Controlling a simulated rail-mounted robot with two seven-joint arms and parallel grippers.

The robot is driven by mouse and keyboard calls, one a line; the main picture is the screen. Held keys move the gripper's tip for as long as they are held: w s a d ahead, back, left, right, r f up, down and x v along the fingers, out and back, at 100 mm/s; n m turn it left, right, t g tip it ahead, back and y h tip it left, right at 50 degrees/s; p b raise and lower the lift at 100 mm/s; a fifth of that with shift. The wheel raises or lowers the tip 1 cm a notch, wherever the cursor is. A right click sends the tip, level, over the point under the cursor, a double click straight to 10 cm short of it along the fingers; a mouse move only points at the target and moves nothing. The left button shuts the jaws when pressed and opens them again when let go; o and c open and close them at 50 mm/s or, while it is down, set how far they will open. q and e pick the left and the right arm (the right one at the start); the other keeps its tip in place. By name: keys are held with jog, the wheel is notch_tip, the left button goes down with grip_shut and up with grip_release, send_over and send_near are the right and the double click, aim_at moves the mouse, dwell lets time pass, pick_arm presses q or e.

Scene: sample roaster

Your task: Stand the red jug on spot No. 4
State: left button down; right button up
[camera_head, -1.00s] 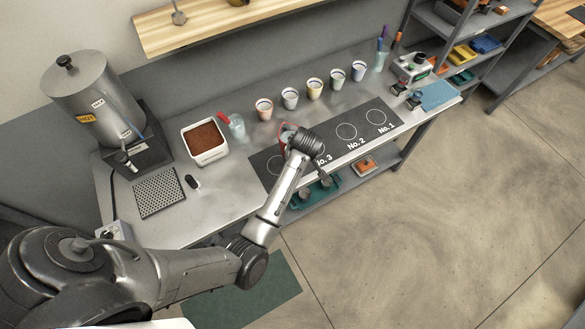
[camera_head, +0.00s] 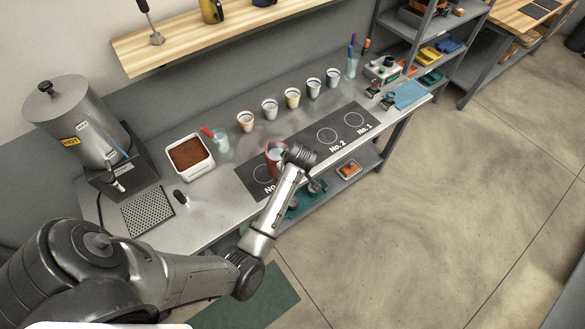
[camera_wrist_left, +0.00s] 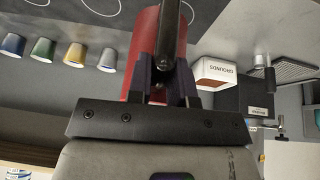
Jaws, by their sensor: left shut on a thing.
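The red jug (camera_head: 273,158) is over the dark spot mat (camera_head: 301,142), near the circle at the mat's left end, spot No. 4 (camera_head: 263,173), whose label is partly hidden by my arm. My left gripper (camera_head: 292,157) is shut on the jug, at its right side in the head view. In the left wrist view the red jug (camera_wrist_left: 141,50) stands between and beyond the fingers of the left gripper (camera_wrist_left: 166,90). I cannot tell whether its base touches the mat. Spot No. 3 is hidden behind my arm. My right gripper is not in view.
Several cups (camera_head: 269,109) stand in a row behind the mat. A glass with a red item (camera_head: 219,140) and a white tub of brown grounds (camera_head: 190,156) are left of the jug. Spots No. 2 (camera_head: 327,136) and No. 1 (camera_head: 355,120) are clear.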

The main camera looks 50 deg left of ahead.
aim_at(271, 171)
pick_arm(q)
jog(key=a+f, duration=0.1)
jog(key=a, duration=0.1)
jog(key=s+a+f, duration=0.1)
jog(key=a+f, duration=0.1)
jog(key=a, duration=0.1)
jog(key=s+a+f, duration=0.1)
jog(key=a, duration=0.1)
jog(key=shift+s+a+f, duration=0.15)
jog(key=shift+s+f, duration=0.05)
jog(key=shift+f, duration=2.15)
jog(key=c, duration=1)
grip_release()
jog(key=shift+c, duration=0.2)
jog(key=p+v, duration=0.1)
jog(key=v, duration=1.1)
jog(key=s+d+r+m+t+h, duration=0.2)
jog(key=s+d+m+h, duration=0.3)
jog(key=s+d+m, duration=1.4)
jog(key=s+d+r, duration=0.1)
jog(key=s, duration=0.3)
jog(key=shift+d+r+t, duration=0.15)
jog(key=shift+r+t, duration=0.1)
jog(key=shift+t, duration=0.05)
